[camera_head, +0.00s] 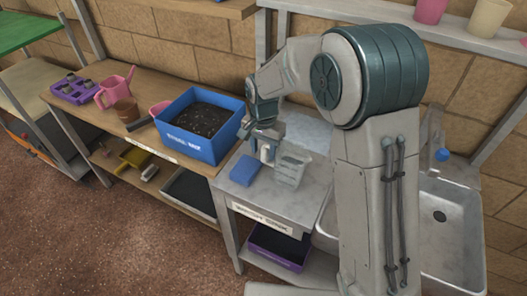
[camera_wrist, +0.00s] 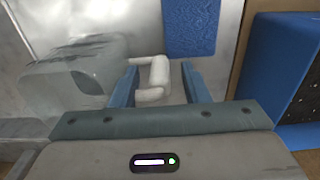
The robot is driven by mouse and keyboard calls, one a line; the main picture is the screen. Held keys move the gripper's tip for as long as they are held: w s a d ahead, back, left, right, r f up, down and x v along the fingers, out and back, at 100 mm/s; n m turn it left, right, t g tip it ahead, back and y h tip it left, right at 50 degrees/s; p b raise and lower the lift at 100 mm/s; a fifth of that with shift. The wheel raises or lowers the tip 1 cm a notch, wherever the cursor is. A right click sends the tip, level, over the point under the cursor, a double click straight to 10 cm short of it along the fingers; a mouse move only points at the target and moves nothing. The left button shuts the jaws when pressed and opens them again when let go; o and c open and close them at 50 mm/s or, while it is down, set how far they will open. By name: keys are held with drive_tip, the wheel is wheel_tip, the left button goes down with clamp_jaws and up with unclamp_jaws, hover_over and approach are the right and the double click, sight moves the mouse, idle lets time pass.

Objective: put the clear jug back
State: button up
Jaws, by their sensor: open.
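The clear jug (camera_head: 291,170) stands upright on the grey metal bench, its see-through body at the left of the wrist view (camera_wrist: 70,80). A pale C-shaped handle (camera_wrist: 160,78), which looks like the jug's, opens toward that body. My gripper (camera_wrist: 159,85) is open, with one blue finger on each side of the handle; the left finger is between handle and body. Whether the fingers touch it I cannot tell. In the head view my gripper (camera_head: 263,130) is just left of the jug, and its fingertips are hard to make out.
A blue cloth or sponge (camera_head: 246,170) lies on the bench left of the jug. A blue tub of soil (camera_head: 200,125) stands on the wooden bench further left. A metal sink (camera_head: 440,215) is on the right, partly behind my arm. A purple tray (camera_head: 278,245) is below the bench.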

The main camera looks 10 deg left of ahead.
wheel_tip(320, 180, up, 11)
drive_tip(key=s+d+r+n+t, duration=0.1)
drive_tip(key=s+d+r, duration=0.1)
drive_tip(key=s+d, duration=0.3)
drive_tip(key=s+d+r+n, duration=0.1)
drive_tip(key=s+d+r, duration=0.15)
drive_tip(key=d, duration=0.55)
drive_tip(key=s+d+f+n+t, duration=0.1)
drive_tip(key=s+d+f, duration=0.1)
drive_tip(key=s+d, duration=0.2)
drive_tip(key=s+d+f+n+t, duration=0.1)
drive_tip(key=s+d, duration=0.4)
drive_tip(key=s, duration=0.5)
drive_tip(key=shift+f, duration=0.4)
